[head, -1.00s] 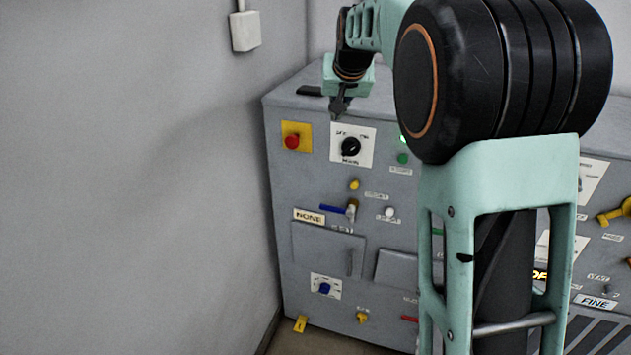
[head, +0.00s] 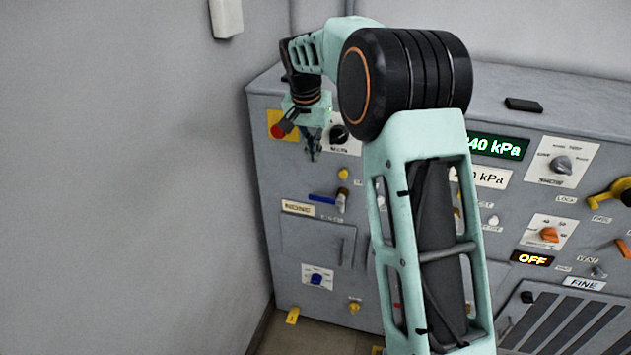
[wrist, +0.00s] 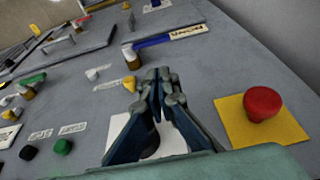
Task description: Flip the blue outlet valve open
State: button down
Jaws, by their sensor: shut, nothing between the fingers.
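The blue valve lever (head: 322,199) lies level on the front of the grey panel, its handle pointing left from a pale valve body (head: 342,201). In the wrist view the blue lever (wrist: 153,41) shows beyond my fingertips, beside a cream label. My gripper (head: 313,152) is in front of the panel, above the lever and apart from it. In the wrist view my gripper (wrist: 158,75) has its fingertips together with nothing between them. Nothing hides the lever in either view.
A red button (wrist: 263,103) on a yellow plate and a black dial (head: 340,134) are close to my gripper. A yellow knob (head: 343,174) sits just above the valve. A blue knob (head: 317,279) is lower down. A wall (head: 120,180) stands at left.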

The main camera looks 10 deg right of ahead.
aim_at(315, 197)
jog(key=x, duration=0.9)
jog(key=s+x, duration=0.1)
jog(key=x, duration=0.3)
jog(key=shift+a+f+p, duration=0.25)
jog(key=shift+f+p, duration=0.05)
jog(key=shift+f, duration=0.2)
jog(key=shift+a+f+h, duration=0.15)
jog(key=shift+f+h, duration=0.1)
jog(key=shift+h, duration=0.05)
